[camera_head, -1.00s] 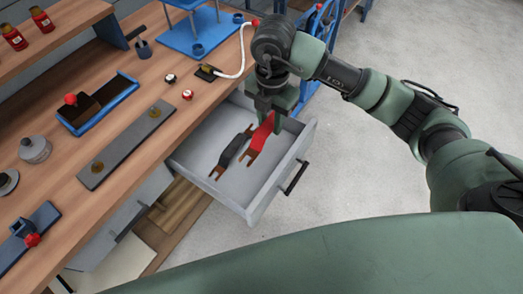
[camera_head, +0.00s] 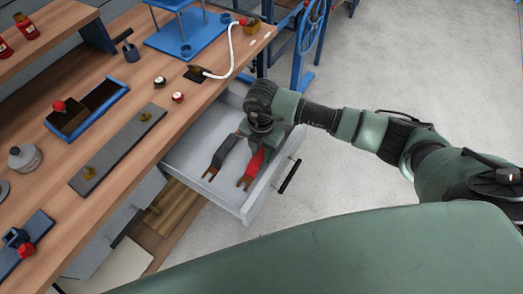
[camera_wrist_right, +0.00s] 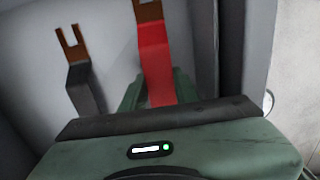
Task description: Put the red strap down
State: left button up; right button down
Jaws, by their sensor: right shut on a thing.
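The red strap (camera_head: 254,166) has a bare copper forked end and lies low inside the open drawer (camera_head: 246,209). It also shows in the right wrist view (camera_wrist_right: 156,62), running down into my gripper. My right gripper (camera_head: 262,146) reaches down into the drawer and is shut on the red strap. Its fingertips are mostly hidden by the wrist in the head view. A black strap (camera_head: 226,151) with copper forked ends lies in the drawer to the left of the red one; it also shows in the right wrist view (camera_wrist_right: 82,88). My left gripper is not in view.
The drawer's front wall and handle (camera_head: 290,176) are close on the right of the gripper. The wooden bench (camera_head: 135,80) is on the left, holding a grey bar (camera_head: 118,148), a blue tray (camera_head: 88,107) and a blue stand (camera_head: 187,36). Floor at right is clear.

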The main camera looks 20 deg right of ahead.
aim_at(261, 154)
jog(key=shift+f, duration=0.1)
jog(key=c, duration=1.1)
grip_release()
jog(key=shift+o, duration=0.2)
notch_tip(261, 154, up, 12)
jog(key=shift+r, duration=0.2)
